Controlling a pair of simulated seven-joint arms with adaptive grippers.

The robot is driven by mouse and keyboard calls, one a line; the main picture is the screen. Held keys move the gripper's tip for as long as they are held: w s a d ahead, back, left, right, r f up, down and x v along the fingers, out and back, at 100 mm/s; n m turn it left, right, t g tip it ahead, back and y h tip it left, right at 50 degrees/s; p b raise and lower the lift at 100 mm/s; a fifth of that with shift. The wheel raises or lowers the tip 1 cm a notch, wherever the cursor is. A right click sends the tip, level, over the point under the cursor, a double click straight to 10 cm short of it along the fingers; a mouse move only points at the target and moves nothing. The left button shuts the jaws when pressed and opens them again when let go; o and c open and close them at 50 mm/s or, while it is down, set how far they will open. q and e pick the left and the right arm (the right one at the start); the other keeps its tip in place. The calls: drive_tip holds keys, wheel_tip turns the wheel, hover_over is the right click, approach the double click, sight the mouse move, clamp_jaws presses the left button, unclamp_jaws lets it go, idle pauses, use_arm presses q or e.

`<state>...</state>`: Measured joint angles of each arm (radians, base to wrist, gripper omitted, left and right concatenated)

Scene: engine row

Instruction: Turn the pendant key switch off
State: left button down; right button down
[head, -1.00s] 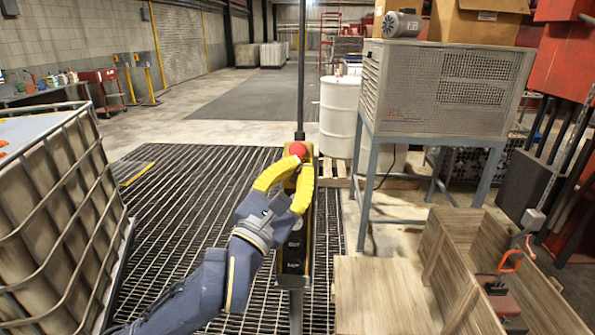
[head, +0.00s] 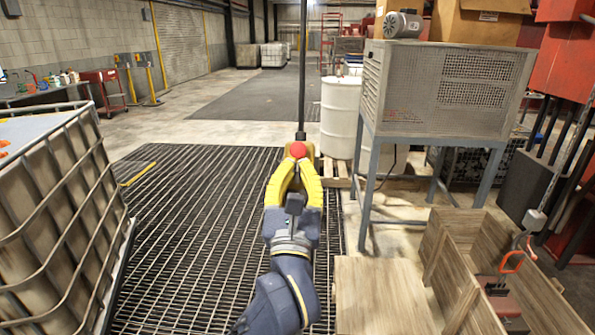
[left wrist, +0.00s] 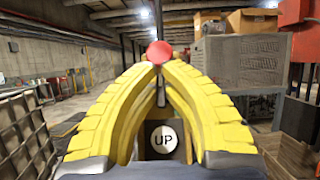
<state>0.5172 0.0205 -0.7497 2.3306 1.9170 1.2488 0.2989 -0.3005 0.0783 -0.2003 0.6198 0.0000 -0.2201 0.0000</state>
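The pendant (head: 317,165) stands upright in front of me and is mostly hidden behind my left gripper in the head view. Its red mushroom button (head: 298,149) shows at the top; the button also shows in the left wrist view (left wrist: 159,52). My left gripper (head: 297,163) is at the pendant's face, its yellow fingers converging just below the red button. My right gripper is not in view.
A caged tank (head: 65,215) stands at the left. A metal cabinet on legs (head: 445,90) and a white drum (head: 340,115) stand at the right. An open wooden crate (head: 385,295) lies at the lower right. Grating (head: 190,235) covers the floor.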

use_arm(q)
drive_tip(key=shift+n+y, duration=0.8)
drive_tip(key=c, duration=1.5)
unclamp_jaws()
drive_tip(key=v, duration=1.2)
drive_tip(key=shift+r, duration=0.15)
